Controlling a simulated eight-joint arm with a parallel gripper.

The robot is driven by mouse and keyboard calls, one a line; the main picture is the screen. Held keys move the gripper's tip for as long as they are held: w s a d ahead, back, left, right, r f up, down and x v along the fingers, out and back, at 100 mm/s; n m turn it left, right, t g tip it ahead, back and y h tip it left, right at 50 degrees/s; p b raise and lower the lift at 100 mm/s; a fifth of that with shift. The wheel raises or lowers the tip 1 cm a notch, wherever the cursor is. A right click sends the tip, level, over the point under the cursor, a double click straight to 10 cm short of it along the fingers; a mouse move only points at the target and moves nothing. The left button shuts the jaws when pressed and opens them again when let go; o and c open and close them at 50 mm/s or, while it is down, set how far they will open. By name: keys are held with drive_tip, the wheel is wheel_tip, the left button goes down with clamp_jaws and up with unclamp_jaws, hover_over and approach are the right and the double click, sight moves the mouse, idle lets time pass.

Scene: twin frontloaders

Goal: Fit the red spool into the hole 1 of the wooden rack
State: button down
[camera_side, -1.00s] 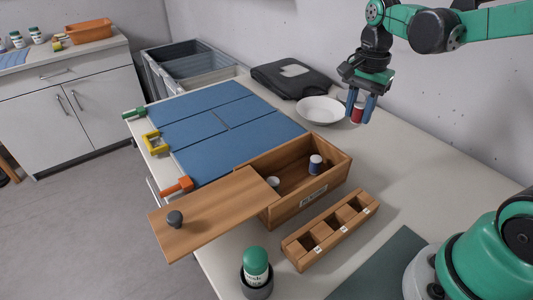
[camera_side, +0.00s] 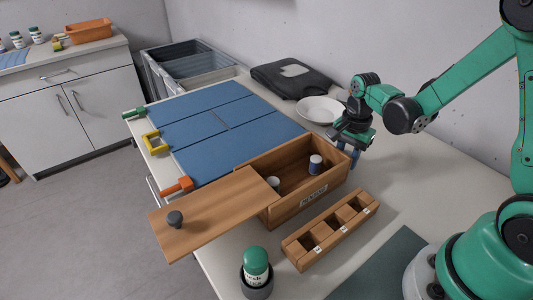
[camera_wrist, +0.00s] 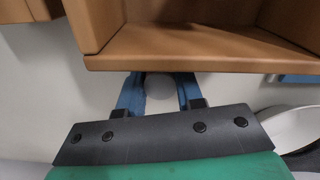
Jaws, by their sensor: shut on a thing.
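My gripper (camera_side: 350,158) is beside the far right corner of the open wooden box, its blue fingers pointing down. In the wrist view the fingers (camera_wrist: 160,95) are shut on the spool, of which only a pale round end (camera_wrist: 160,86) shows. Its red side is hidden now in both views. The wooden rack (camera_side: 303,255) stands in front of the box, to the lower left of my gripper. It has a row of square holes (camera_side: 326,231), which look empty, with small white labels too small to read.
The wooden box (camera_side: 312,200) holds a purple-and-white spool (camera_side: 315,164) and another pale one (camera_side: 273,182). Its wall (camera_wrist: 180,63) is close to my fingers. The lid (camera_side: 215,210) lies left, a green-topped bottle (camera_side: 255,262) in front, and a white bowl (camera_side: 318,109) behind.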

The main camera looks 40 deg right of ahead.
drive_tip(key=shift+f, duration=0.15)
drive_tip(key=c, duration=0.6)
unclamp_jaws()
drive_tip(key=shift+o, duration=0.2)
